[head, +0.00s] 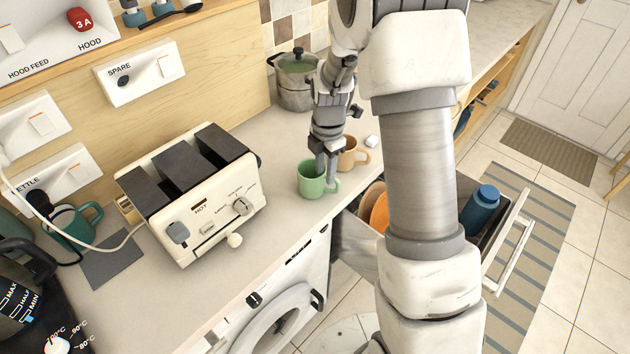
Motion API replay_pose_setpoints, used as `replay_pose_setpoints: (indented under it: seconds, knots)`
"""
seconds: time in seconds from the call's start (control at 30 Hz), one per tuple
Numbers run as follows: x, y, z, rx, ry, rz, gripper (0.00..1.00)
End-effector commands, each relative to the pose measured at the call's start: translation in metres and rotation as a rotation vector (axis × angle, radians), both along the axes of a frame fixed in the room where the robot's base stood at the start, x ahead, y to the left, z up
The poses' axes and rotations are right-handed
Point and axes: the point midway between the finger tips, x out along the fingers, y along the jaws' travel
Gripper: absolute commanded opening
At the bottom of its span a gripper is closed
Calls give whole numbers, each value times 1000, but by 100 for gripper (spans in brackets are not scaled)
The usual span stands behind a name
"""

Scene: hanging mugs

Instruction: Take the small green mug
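The small green mug (309,184) stands upright on the worktop near its front edge, to the right of the toaster. Its handle points right. My gripper (326,172) points down at the mug's right side, with fingers at or just inside the rim. From this view I cannot tell whether the fingers touch the mug or how far apart they are. Part of the mug's rim is hidden behind the fingers.
A tan mug (355,154) stands close behind on the right. A white toaster (215,215) is on the left, a lidded pot (293,92) at the back. An open drawer (350,240) with a blue bottle (480,209) juts out below. A teal mug (75,228) is far left.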

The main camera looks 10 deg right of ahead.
Motion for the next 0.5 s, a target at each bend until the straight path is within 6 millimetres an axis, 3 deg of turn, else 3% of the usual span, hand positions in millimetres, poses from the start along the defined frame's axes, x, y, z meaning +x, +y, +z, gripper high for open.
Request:
replay_pose_setpoints:
  seconds: [0.3,0.5]
  knots:
    - [4,12,-39,-1,4,0,40]
    - [4,11,-48,0,1,1,40]
